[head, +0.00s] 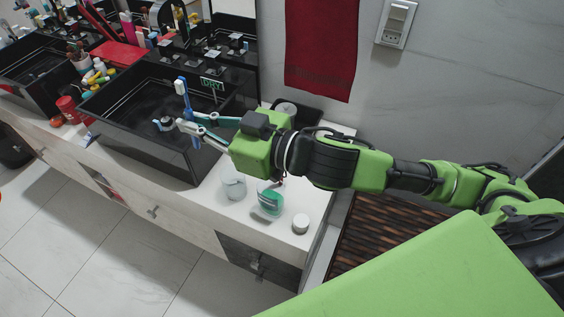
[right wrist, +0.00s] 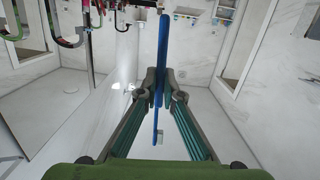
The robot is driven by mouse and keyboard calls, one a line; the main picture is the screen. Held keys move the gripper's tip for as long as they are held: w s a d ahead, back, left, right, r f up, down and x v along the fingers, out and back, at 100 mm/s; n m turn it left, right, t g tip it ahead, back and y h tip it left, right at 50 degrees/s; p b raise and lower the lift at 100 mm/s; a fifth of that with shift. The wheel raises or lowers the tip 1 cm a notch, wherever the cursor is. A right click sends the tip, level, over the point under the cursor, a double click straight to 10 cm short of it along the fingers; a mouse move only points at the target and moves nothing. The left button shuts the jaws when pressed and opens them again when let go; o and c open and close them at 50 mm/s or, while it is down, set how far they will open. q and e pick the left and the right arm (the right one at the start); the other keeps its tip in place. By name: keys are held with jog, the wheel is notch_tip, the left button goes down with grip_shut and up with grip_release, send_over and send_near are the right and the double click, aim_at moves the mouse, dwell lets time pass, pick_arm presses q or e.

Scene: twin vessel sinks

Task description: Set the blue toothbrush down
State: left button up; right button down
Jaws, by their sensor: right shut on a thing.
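The blue toothbrush (head: 182,88) is upright in the jaws of my right gripper (head: 172,124) in the head view, with its pale head at the top. My right gripper is above the near black vessel sink (head: 142,152). In the right wrist view the toothbrush (right wrist: 162,50) runs as a long blue bar between the fingertips of my right gripper (right wrist: 158,88), which are shut on it. My left gripper is in neither view.
A clear glass (head: 233,184), a green-and-clear item (head: 270,203) and a small white jar (head: 300,224) stand on the white counter (head: 207,202). A red cup (head: 69,108) is left of the sink. A red towel (head: 321,45) hangs on the wall.

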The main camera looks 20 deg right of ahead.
jog(key=shift+w+a+n+g+y, duration=0.2)
jog(key=shift+w+n+g+y, duration=0.2)
jog(key=shift+n+g, duration=0.15)
jog(key=shift+w+f+g, duration=0.1)
jog(key=shift+f+g, duration=0.1)
jog(key=shift+g, duration=0.05)
jog(key=w+d+r+m+h, duration=0.1)
jog(key=w+d, duration=0.3)
jog(key=d, duration=0.9)
jog(key=w+d+h, duration=0.1)
jog(key=w+d, duration=0.4)
jog(key=d, duration=0.8)
jog(key=shift+m, duration=0.25)
jog(key=shift+s+d+f+b, duration=0.1)
jog(key=shift+f+b, duration=1.65)
jog(key=shift+f, duration=5.15)
jog(key=shift+d+f+b, duration=0.1)
jog(key=shift+f+b, duration=1.65)
jog(key=shift+f, duration=5.15)
